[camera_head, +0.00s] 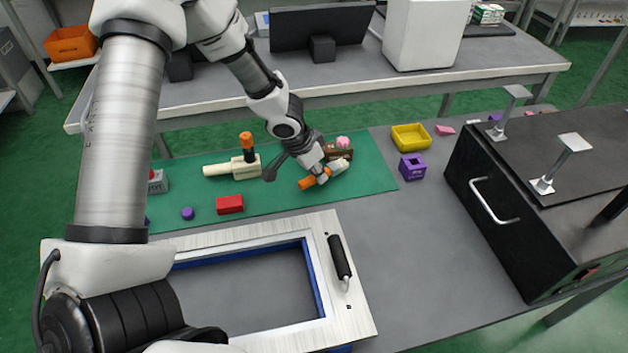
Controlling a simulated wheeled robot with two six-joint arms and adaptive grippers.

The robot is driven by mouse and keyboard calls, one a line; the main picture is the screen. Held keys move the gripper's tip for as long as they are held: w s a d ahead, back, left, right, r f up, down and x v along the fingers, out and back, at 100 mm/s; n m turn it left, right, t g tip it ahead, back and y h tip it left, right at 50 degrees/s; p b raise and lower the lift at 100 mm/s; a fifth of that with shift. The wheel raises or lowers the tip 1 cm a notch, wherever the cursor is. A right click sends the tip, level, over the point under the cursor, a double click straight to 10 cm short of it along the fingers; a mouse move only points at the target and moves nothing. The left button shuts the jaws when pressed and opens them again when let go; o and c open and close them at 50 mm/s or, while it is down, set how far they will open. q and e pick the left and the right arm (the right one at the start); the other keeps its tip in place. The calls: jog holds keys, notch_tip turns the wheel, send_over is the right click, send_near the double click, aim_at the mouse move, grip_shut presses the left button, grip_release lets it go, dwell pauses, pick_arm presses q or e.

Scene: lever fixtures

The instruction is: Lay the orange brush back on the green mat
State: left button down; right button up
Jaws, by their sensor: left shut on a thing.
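The orange brush (307,182) is at the right part of the green mat (370,180). Its orange part points to the lower left and a pale part shows to the upper right. My left gripper (321,178) reaches down from the upper left and is shut on the brush, covering its middle. The brush is at or just above the mat; I cannot tell if it touches. My right gripper is not in view.
Close behind the brush are a brown block (338,152) and a pink piece (343,142). A cream tool (232,168), red block (229,204) and purple piece (188,213) lie on the mat. A yellow bin (410,137), purple cube (412,167), framed fixture (350,300) and black box (510,230) surround it.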

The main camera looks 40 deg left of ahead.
pick_arm(q)
jog(key=shift+f, duration=0.85)
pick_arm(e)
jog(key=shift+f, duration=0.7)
pick_arm(q)
jog(key=shift+f+b, duration=0.1)
jog(key=shift+b, duration=0.2)
jog(key=c, duration=1.1)
grip_release()
jog(key=shift+o, duration=0.2)
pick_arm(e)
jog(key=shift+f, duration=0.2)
pick_arm(q)
jog(key=shift+r, duration=0.2)
jog(key=p+v, duration=0.4)
jog(key=v, duration=0.8)
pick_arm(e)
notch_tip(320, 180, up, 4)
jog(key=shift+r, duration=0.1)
